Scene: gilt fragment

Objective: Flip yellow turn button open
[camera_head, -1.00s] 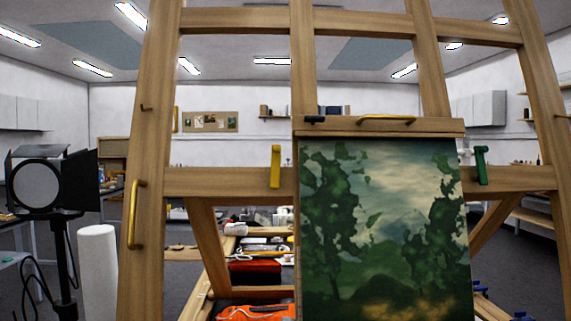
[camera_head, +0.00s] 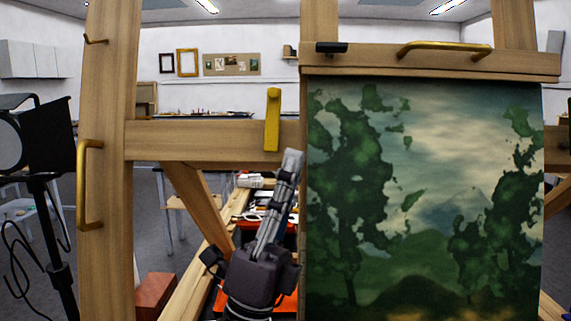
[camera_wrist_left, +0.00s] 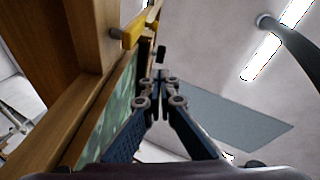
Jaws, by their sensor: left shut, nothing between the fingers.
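The yellow turn button (camera_head: 272,120) stands upright on the easel's wooden crossbar (camera_head: 190,141), just left of the painting (camera_head: 420,220). In the left wrist view the yellow turn button (camera_wrist_left: 138,28) sticks out from the wood on a short metal pin, above and left of the fingertips. My left gripper (camera_head: 293,156) comes up from below, its fingertips just below and right of the button's lower end. In the left wrist view the fingers of my left gripper (camera_wrist_left: 160,76) meet at the tips, empty, with a visible gap from the button. My right gripper is out of view.
A brass handle (camera_head: 445,49) and a black latch (camera_head: 331,47) sit on the wooden bar above the painting. Another brass handle (camera_head: 88,185) is on the left upright. A studio lamp (camera_head: 35,140) stands at far left. An orange-red box (camera_head: 155,296) is low behind the easel.

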